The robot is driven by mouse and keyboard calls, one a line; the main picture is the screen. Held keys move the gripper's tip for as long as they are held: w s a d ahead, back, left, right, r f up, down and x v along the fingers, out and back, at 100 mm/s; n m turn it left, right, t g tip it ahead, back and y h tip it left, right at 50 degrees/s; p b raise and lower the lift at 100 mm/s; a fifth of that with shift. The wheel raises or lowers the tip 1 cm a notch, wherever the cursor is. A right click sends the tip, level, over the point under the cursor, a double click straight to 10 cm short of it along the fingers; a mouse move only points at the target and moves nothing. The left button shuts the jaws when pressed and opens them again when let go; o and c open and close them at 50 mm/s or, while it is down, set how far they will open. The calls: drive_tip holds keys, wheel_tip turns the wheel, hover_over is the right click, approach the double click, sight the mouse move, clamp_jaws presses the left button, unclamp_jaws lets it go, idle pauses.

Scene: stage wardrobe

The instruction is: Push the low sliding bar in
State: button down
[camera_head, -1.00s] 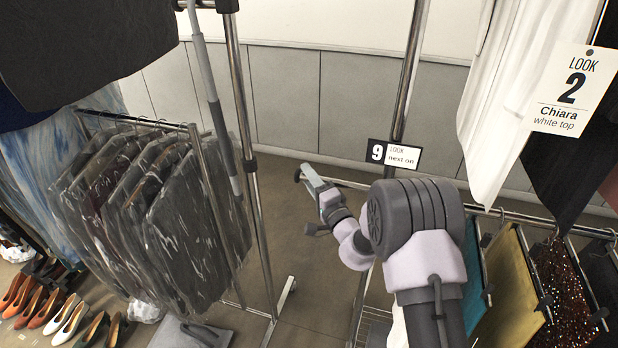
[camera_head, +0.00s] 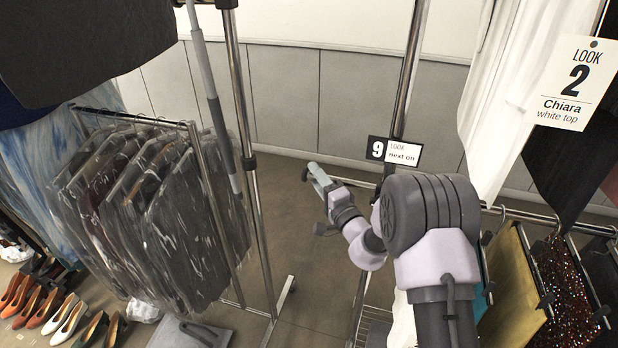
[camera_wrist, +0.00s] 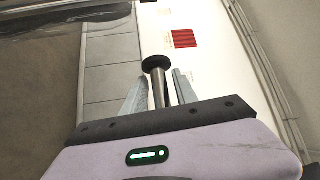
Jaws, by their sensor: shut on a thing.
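The low sliding bar is a thin chrome tube with a black end cap (camera_head: 305,174). It juts left from the right-hand rack, below the "9 LOOK next on" sign (camera_head: 394,151). My gripper (camera_head: 318,180) is shut on the bar just behind its cap. In the wrist view the bar (camera_wrist: 158,90) stands between the two grey fingers, with the black cap (camera_wrist: 155,63) beyond their tips. My arm hides part of the bar further right.
A rack of plastic-covered garments (camera_head: 150,220) and a chrome upright (camera_head: 255,200) stand at left. Hanging skirts (camera_head: 520,275) and a white top (camera_head: 505,100) are at right. Shoes (camera_head: 50,310) lie lower left. Open floor lies between the racks.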

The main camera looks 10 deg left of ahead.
drive_tip(key=shift+s+d, duration=0.15)
drive_tip(key=shift+d, duration=1)
drive_tip(key=c, duration=1.3)
unclamp_jaws()
drive_tip(key=shift+a, duration=0.1)
drive_tip(key=v, duration=1.7)
drive_tip(key=shift+s+b, duration=0.2)
drive_tip(key=shift+b, duration=0.25)
